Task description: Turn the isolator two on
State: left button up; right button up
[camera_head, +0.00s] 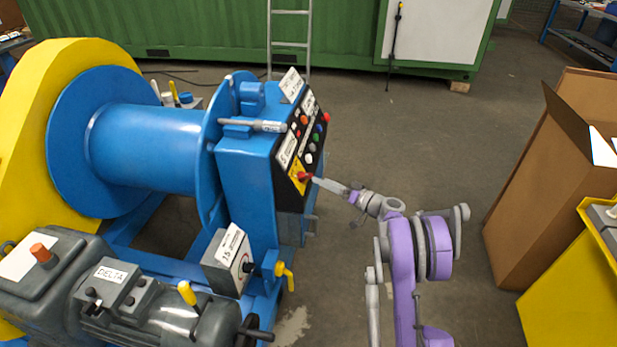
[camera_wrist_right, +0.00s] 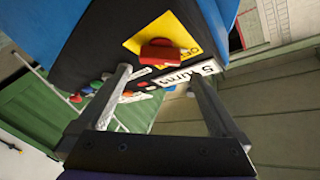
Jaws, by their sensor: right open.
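A red rotary knob (camera_head: 304,176) sits on a yellow plate (camera_head: 295,172) low on the black face of the blue control cabinet. In the right wrist view the red knob (camera_wrist_right: 160,52) stands out from the yellow plate (camera_wrist_right: 180,38), just beyond my fingertips. A white label beside it is upside down there and hard to read. My right gripper (camera_head: 320,182) points at the knob from the right. In the wrist view its two fingers (camera_wrist_right: 158,74) are spread with nothing between them. I cannot tell which switch is isolator two. My left gripper is not in view.
Coloured buttons (camera_head: 312,137) sit above the knob. A grey box (camera_head: 229,262) with a label and a yellow handle (camera_head: 283,272) is lower on the machine. A blue drum (camera_head: 150,145) is left. Cardboard boxes (camera_head: 540,180) stand right; floor between is clear.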

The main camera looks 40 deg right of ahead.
aim_at(309, 175)
jog(key=x, duration=0.7)
jog(key=shift+b, duration=0.4)
jog(key=c, duration=1.2)
